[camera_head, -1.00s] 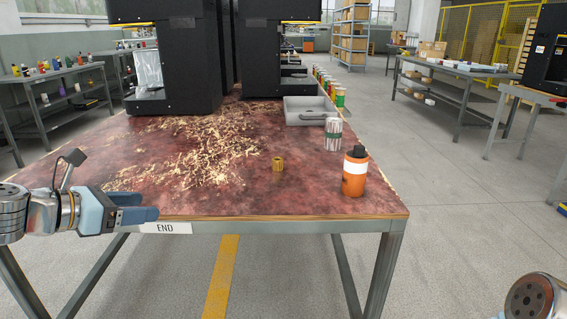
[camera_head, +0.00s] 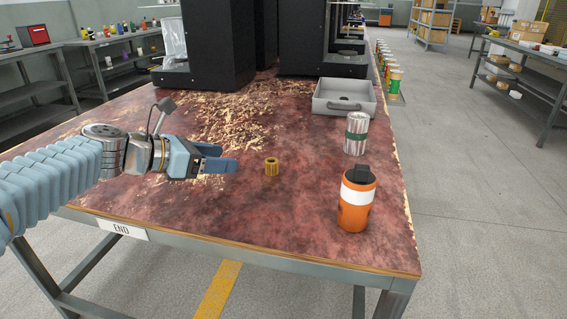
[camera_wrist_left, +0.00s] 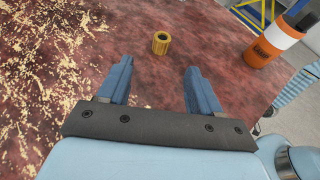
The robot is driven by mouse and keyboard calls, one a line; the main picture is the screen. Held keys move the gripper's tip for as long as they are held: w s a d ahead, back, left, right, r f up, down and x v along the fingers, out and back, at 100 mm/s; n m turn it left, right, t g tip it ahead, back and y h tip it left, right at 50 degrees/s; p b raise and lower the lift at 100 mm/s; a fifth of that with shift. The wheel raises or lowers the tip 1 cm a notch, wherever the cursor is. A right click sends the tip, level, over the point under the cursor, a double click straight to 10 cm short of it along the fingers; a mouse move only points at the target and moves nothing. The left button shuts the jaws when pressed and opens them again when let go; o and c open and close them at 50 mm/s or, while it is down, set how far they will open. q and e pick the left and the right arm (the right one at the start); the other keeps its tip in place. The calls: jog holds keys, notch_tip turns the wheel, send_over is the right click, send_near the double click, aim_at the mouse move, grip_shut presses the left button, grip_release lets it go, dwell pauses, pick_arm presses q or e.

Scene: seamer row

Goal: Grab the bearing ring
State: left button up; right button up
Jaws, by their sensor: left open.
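The bearing ring (camera_head: 272,166) is a small brass-coloured ring with a hole in its top, upright on the reddish, worn tabletop. In the left wrist view the ring (camera_wrist_left: 161,43) lies beyond my fingertips, roughly in line with the gap between them. My left gripper (camera_head: 232,164) is just left of the ring, low over the table, apart from it. In the left wrist view the jaws (camera_wrist_left: 157,75) are open with nothing between them. My right gripper is not in view.
An orange bottle (camera_head: 356,200) with a white band stands right of the ring, near the table's edge. A striped can (camera_head: 356,133) and a grey tray (camera_head: 317,105) are farther back. Wood shavings (camera_head: 232,118) lie behind and left. Black machines (camera_head: 217,45) stand at the back.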

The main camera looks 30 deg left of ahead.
pick_arm(q)
send_near(268, 162)
jog(key=x, duration=0.3)
jog(key=shift+w+a+f+b, duration=0.15)
jog(key=shift+w+a+b, duration=0.1)
jog(key=shift+b, duration=0.1)
jog(key=x, duration=0.2)
jog(key=b+x, duration=0.1)
jog(key=x, duration=0.2)
jog(key=shift+d, duration=0.35)
jog(key=c, duration=1.1)
